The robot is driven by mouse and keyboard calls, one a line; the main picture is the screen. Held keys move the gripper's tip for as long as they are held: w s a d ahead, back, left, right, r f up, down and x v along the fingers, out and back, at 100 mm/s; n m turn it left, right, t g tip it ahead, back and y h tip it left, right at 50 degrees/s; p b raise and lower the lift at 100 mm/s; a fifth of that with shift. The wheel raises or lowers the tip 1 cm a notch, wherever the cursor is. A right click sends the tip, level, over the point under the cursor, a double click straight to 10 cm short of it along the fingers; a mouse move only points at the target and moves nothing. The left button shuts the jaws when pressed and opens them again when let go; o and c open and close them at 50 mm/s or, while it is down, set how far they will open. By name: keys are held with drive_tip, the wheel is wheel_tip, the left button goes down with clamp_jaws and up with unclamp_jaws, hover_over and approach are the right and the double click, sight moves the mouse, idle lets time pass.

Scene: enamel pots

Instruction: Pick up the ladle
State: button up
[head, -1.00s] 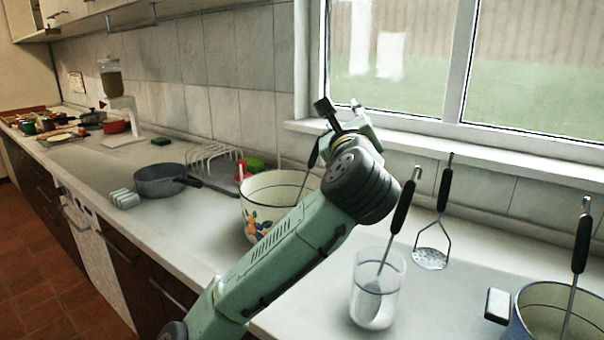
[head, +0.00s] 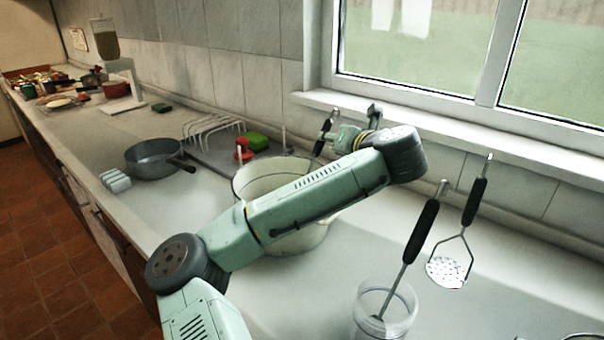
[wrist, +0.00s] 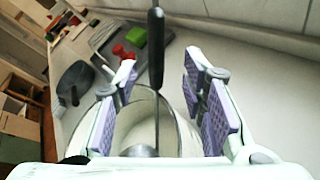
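In the head view the handle (head: 323,134) rises above the pot (head: 245,182), partly behind my arm. My gripper (wrist: 158,72) is open. In the wrist view the handle passes between its two purple-padded fingers, with a gap on both sides. The gripper is small and partly hidden in the head view (head: 345,136).
A glass (head: 385,308) holding a black-handled utensil (head: 422,232) stands in front right. A masher (head: 473,205) is against the wall. The window sill runs behind.

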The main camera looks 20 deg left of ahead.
drive_tip(key=p+x, duration=0.1)
drive_tip(key=x, duration=0.2)
drive_tip(key=p+x, duration=0.1)
drive_tip(key=x, duration=0.1)
drive_tip(key=shift+w+a+p, duration=0.15)
drive_tip(key=shift+a+p, duration=0.25)
drive_tip(key=shift+a, duration=0.1)
drive_tip(key=shift+w+a+f, duration=0.15)
drive_tip(key=shift+w+f, duration=0.05)
drive_tip(key=shift+f, duration=0.05)
drive_tip(key=shift+c, duration=0.3)
clamp_jaws()
